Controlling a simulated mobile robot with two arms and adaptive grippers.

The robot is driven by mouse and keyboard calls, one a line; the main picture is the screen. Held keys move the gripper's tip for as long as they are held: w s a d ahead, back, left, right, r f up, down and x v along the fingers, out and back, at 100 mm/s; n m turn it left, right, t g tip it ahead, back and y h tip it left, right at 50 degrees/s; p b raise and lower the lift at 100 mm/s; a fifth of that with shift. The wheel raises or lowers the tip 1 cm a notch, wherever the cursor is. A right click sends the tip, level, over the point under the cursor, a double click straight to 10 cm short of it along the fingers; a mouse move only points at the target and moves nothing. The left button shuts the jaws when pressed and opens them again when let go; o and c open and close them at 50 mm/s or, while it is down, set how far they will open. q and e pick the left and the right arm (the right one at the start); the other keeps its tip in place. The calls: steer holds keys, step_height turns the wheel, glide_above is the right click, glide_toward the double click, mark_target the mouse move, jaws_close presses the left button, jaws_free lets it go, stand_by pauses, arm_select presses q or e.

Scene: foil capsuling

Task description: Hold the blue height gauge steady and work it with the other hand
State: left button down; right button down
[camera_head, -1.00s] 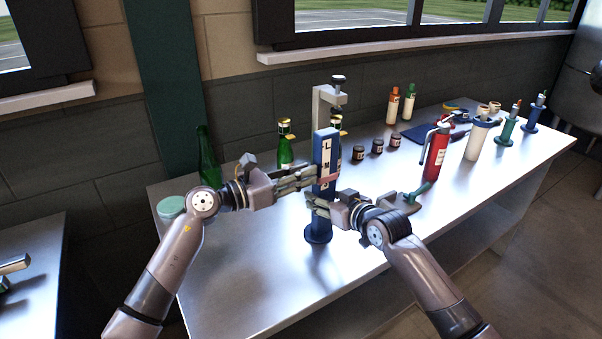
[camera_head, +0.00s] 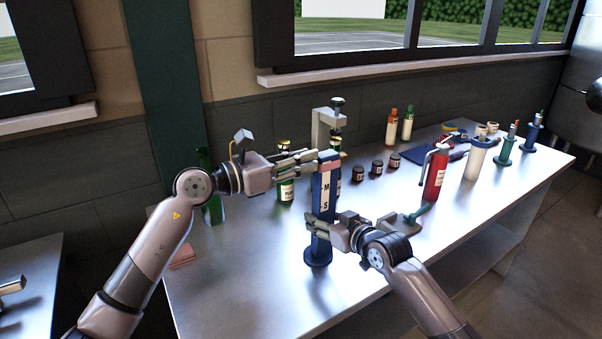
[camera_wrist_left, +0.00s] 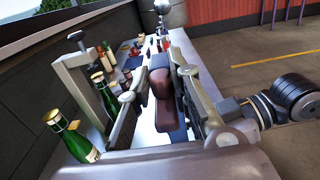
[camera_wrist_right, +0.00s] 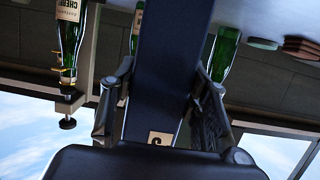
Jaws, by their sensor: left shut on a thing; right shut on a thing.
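The blue height gauge (camera_head: 322,200) stands upright on its round base near the table's front edge. Letters M and S show on its face; the L is covered. A reddish-brown slider (camera_wrist_left: 162,90) sits near its top. My left gripper (camera_head: 314,160) is shut on the slider, with one finger on each side in the left wrist view. My right gripper (camera_head: 320,225) is shut on the lower part of the blue column, above the base. In the right wrist view the column (camera_wrist_right: 165,65) runs between its fingers, with the S plate close to the palm.
A grey press stand (camera_head: 325,125) and green bottles (camera_head: 285,185) are close behind the gauge. Small dark jars (camera_head: 375,169) and a red cylinder (camera_head: 435,175) stand to the right. Reddish coasters (camera_head: 182,258) lie at the left edge.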

arm_select(q)
steer(key=shift+w+a+r, duration=0.1)
steer(key=shift+r, duration=0.15)
steer(key=c, duration=1.9)
jaws_free()
steer(key=o, duration=0.5)
steer(key=shift+f, duration=0.1)
steer(key=v, duration=1.2)
